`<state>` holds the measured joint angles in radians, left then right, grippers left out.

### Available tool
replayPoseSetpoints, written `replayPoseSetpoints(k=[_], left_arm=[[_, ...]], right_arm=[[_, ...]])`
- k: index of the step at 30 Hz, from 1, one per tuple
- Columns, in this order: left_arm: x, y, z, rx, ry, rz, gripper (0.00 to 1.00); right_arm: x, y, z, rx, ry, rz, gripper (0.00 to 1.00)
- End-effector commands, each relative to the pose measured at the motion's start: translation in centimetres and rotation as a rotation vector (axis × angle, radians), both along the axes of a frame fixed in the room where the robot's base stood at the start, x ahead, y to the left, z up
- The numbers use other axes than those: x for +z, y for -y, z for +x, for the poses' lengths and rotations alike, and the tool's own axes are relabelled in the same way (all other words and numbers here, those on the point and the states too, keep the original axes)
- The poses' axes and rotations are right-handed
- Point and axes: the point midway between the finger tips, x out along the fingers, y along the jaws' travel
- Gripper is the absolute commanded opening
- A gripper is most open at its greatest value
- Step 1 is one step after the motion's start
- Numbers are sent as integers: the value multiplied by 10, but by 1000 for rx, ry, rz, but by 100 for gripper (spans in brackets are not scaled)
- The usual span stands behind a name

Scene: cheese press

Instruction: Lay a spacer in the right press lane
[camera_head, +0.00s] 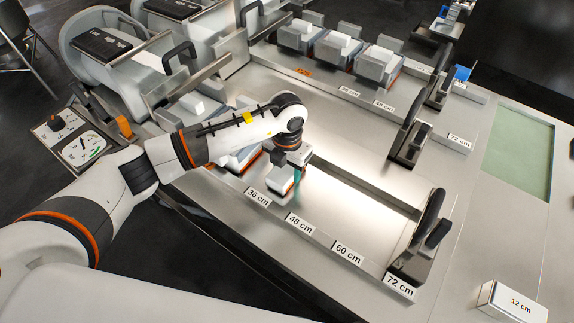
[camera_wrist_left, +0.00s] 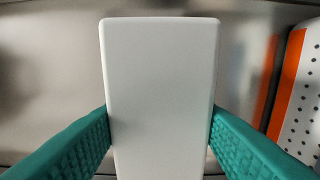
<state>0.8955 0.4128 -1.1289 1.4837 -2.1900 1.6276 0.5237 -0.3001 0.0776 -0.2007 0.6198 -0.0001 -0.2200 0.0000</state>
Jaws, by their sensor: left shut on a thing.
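My left gripper (camera_head: 298,175) is over the near press lane (camera_head: 345,205), just beyond the 36 cm label. In the left wrist view its teal fingers (camera_wrist_left: 160,140) are shut on the sides of a plain white block, the spacer (camera_wrist_left: 160,80). The same mould row ends beside the gripper in the head view (camera_head: 280,180). Whether the spacer touches the lane floor I cannot tell. My right gripper is not in view.
A white block marked 12 cm (camera_head: 513,302) lies at the lower right. A dark upright clamp (camera_head: 420,245) stands by the 72 cm label. The far lane holds several moulds (camera_head: 335,50) and another dark clamp (camera_head: 410,135). The near lane is bare between gripper and clamp.

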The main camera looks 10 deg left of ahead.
Motion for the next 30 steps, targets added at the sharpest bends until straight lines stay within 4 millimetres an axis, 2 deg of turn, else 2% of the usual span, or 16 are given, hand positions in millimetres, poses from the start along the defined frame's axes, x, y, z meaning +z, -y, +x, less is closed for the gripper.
replayPoseSetpoints(k=[8, 9, 13, 23, 26, 30], left_arm=[[-1, 0, 0, 0, 1, 0, 23], [-1, 0, 0, 0, 1, 0, 53], [-1, 0, 0, 0, 1, 0, 74], [1, 0, 0, 0, 1, 0, 75], [10, 0, 1, -1, 2, -1, 75], [37, 0, 1, -2, 5, -1, 75]], right_arm=[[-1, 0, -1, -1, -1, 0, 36], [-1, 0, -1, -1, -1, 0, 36], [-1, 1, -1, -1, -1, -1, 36], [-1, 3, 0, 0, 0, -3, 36], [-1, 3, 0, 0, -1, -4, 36], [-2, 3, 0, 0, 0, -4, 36]])
